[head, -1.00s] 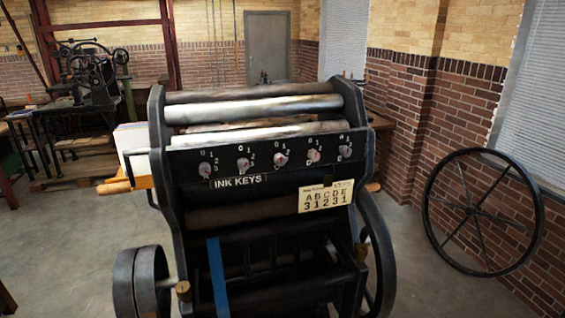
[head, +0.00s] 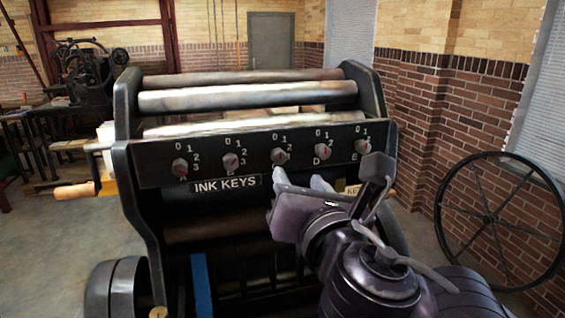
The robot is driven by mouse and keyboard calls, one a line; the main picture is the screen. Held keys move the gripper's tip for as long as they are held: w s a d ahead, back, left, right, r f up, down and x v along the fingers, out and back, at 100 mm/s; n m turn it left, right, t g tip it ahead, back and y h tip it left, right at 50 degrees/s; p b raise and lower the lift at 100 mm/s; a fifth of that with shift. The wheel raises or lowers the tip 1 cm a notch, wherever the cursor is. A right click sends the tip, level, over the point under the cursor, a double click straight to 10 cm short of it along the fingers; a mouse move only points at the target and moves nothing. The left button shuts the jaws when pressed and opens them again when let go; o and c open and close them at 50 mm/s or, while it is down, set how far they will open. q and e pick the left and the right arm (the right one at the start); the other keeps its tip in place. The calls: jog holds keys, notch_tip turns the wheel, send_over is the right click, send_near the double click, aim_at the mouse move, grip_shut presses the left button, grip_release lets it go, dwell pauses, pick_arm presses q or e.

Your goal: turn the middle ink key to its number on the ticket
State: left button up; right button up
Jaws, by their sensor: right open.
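The press carries a black panel with a row of ink keys, labelled INK KEYS (head: 226,184). The ticket (head: 352,189) is mostly hidden behind my right gripper; the earlier frame shows C over 2. My left gripper is not in view.
Ink keys A (head: 180,168), B (head: 231,162), D (head: 321,151) and E (head: 362,147) flank the middle one on the panel. Rollers (head: 248,96) lie above. A blue strip (head: 201,285) hangs below. A spoked wheel (head: 486,218) leans by the brick wall.

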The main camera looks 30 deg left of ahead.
aim_at(280, 159)
jog(key=w+a, duration=0.1)
jog(key=a, duration=0.1)
jog(key=w+a+n+p, duration=0.1)
jog(key=w+a, duration=0.1)
jog(key=w+a+n+p, duration=0.1)
jog(key=w+a, duration=0.1)
jog(key=shift+a+r, duration=0.1)
jog(key=shift+a, duration=0.25)
jog(key=shift+c, duration=0.3)
grip_shut()
